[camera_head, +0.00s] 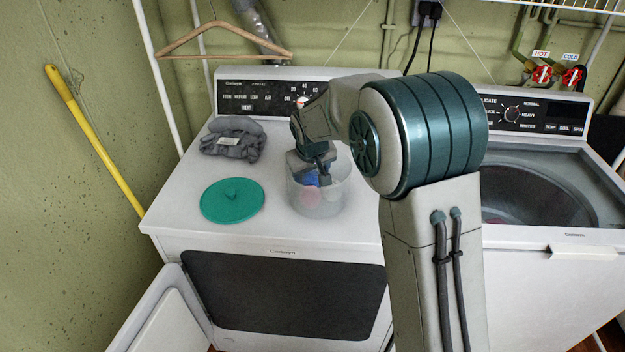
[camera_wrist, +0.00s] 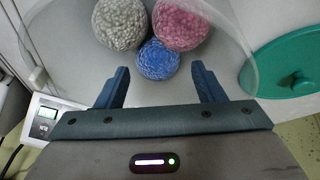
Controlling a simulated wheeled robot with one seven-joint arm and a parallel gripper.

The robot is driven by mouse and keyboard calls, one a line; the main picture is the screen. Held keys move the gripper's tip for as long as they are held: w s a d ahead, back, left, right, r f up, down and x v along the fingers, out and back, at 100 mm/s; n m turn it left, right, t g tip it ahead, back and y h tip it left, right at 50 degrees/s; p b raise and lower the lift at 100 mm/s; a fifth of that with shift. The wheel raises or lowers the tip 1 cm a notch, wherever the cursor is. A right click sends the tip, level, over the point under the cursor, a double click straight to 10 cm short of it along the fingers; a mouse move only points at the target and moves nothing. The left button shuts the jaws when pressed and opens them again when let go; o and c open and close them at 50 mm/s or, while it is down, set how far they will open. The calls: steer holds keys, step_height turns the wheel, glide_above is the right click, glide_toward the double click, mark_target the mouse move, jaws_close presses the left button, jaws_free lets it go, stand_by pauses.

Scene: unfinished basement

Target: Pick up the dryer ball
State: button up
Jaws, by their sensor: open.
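Three woolly dryer balls show in the wrist view: a grey-beige one (camera_wrist: 120,24), a pink one (camera_wrist: 181,24) and a blue one (camera_wrist: 158,60). They lie close together in a translucent tub (camera_head: 330,197) on the dryer top. In the head view the blue ball (camera_head: 311,178) and the pink ball (camera_head: 310,196) show faintly through the tub wall. My gripper (camera_wrist: 160,88) is open, its blue fingers apart at the tub's mouth, with the blue ball just ahead of the gap between them. Nothing is between the fingers. In the head view my arm partly hides the tub's opening.
A round green lid (camera_head: 232,201) lies left of the tub, with folded grey cloth (camera_head: 233,138) behind it. The dryer's control panel (camera_head: 262,97) rises at the back. An open washer (camera_head: 535,190) stands at right. The dryer's front left top is clear.

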mark_target(312, 175)
steer(key=shift+p+x, duration=0.5)
steer(key=shift+x, duration=1.75)
steer(key=shift+w+d+r, duration=0.1)
steer(key=shift+w, duration=0.05)
steer(key=c, duration=0.7)
steer(key=shift+c, duration=0.2)
step_height(312, 175, up, 18)
steer(key=b, duration=0.1)
